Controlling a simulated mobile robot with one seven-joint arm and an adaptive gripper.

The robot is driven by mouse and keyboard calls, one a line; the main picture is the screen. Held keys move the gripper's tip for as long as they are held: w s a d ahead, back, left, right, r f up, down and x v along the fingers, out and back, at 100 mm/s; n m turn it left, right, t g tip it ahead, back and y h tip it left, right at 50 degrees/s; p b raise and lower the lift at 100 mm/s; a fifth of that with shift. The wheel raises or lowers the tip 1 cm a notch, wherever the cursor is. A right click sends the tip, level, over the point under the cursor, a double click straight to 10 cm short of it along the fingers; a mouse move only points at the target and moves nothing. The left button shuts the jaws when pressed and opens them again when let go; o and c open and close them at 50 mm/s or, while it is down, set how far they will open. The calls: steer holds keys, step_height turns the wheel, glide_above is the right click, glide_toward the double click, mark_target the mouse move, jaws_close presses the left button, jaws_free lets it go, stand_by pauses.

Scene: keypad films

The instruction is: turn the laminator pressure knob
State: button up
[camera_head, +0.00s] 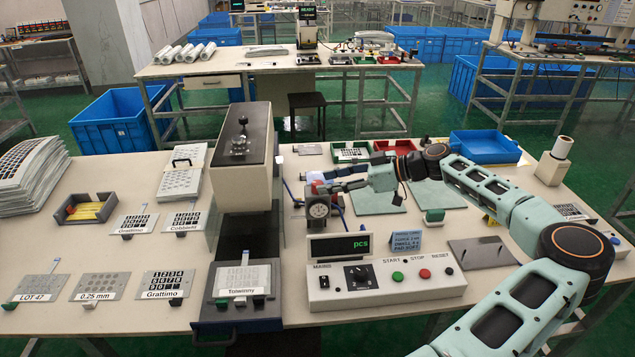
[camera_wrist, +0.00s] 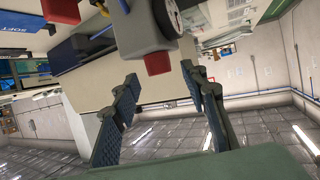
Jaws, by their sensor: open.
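A red knob-like part (camera_wrist: 158,63) projects from this block. I cannot tell for certain which knob sets the pressure. My gripper (camera_head: 322,186) is just behind the gauge. In the wrist view my gripper (camera_wrist: 160,80) is open, its fingertips either side of the red part, no contact visible.
A control box (camera_head: 385,285) with a black dial, green and red buttons and a "pcs" display stands in front of the gauge. A blue sign card (camera_head: 405,240) stands behind it. A blue tray (camera_head: 485,146) is at back right. Keypad films lie at left.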

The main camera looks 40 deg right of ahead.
mark_target(321, 183)
steer(key=shift+x, duration=2)
steer(key=shift+c, duration=0.5)
jaws_close()
